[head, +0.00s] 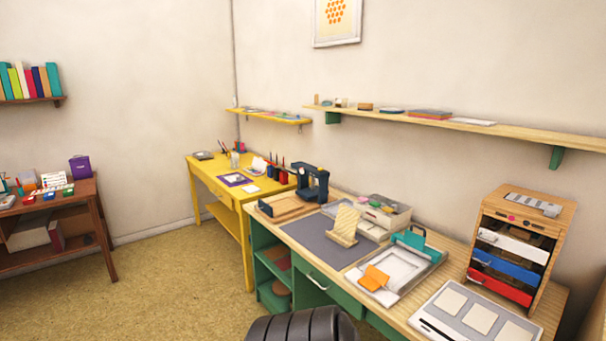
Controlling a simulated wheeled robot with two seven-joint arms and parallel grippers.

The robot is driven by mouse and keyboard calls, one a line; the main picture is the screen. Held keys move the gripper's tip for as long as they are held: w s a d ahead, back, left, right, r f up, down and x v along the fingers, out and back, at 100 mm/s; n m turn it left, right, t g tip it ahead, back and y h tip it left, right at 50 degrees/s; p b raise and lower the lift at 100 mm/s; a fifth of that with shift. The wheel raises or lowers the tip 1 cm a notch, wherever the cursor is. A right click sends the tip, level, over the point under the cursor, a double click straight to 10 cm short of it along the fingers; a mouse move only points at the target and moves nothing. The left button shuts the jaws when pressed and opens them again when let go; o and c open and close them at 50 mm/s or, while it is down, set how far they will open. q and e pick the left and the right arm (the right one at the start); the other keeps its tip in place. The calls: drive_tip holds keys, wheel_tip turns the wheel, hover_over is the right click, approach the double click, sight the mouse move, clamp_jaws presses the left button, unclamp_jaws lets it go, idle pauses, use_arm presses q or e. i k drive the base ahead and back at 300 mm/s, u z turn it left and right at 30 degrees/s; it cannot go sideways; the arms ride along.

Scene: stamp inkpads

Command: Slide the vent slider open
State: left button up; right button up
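A wooden cabinet (556,238) with white, blue and red drawers stands at the right end of the green and wood workbench. On its top lies a grey slotted plate (533,203), which looks like the vent. A small lighter piece (552,210) at the plate's right end may be the slider. It is too small to tell how far open the vent is. Neither of my grippers is in view.
A white tray with a teal handle (418,242), a grey board with pale cards (465,312) and a dark press (312,183) occupy the bench. A dark ribbed object (302,326) stands in front. Open floor (165,290) lies left. A shelf (470,126) runs above.

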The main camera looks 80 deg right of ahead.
sight(551, 210)
drive_tip(key=z, duration=4.2)
